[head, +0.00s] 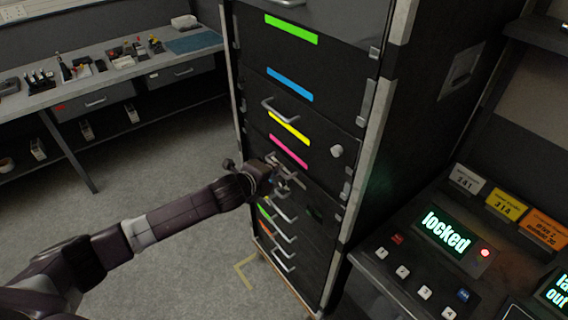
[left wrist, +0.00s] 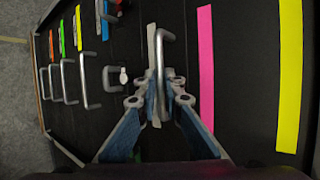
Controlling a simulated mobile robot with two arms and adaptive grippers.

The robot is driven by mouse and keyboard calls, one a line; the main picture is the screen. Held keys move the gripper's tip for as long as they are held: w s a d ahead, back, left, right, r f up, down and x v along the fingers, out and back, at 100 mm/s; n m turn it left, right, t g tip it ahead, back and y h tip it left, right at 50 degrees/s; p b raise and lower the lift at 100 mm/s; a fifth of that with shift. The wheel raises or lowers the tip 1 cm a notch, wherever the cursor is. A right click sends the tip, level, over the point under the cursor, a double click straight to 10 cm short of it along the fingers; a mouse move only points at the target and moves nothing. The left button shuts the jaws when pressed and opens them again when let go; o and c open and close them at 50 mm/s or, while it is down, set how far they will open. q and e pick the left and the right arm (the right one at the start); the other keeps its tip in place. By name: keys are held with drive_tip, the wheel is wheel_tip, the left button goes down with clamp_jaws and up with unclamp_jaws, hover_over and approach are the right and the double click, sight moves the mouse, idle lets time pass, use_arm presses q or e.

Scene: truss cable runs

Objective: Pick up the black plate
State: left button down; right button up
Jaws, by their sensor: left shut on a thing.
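The black cabinet (head: 330,60) stands in the middle of the head view, with dark drawer fronts, colored strips and metal handles. My left gripper (head: 285,178) reaches it from the left, below the pink strip (head: 288,152). In the left wrist view my gripper (left wrist: 160,98) is shut on a grey bar handle (left wrist: 160,60), beside a pale grey strip (left wrist: 152,40) on the black front. My fingers hide part of the handle. I cannot pick out a separate black plate apart from these black fronts. My right gripper is not in view.
A workbench (head: 110,62) with tools stands at the back left. At the right a console (head: 420,270) shows a lit "locked" display (head: 445,232) and a red light. More handles (head: 284,262) stick out lower on the cabinet. The grey floor (head: 170,180) left of the cabinet is clear.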

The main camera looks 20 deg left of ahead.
use_arm(q)
drive_tip(key=shift+r, duration=0.1)
idle(0.4)
drive_tip(key=r+v, duration=0.1)
drive_tip(key=v, duration=1.6)
drive_tip(key=shift+w+b, duration=0.35)
drive_tip(key=shift+s, duration=0.1)
drive_tip(key=s+a+b, duration=0.2)
drive_tip(key=s+a, duration=0.2)
drive_tip(key=s, duration=0.1)
drive_tip(key=shift+s, duration=0.2)
idle(0.9)
drive_tip(key=shift+p, duration=0.7)
idle(1.6)
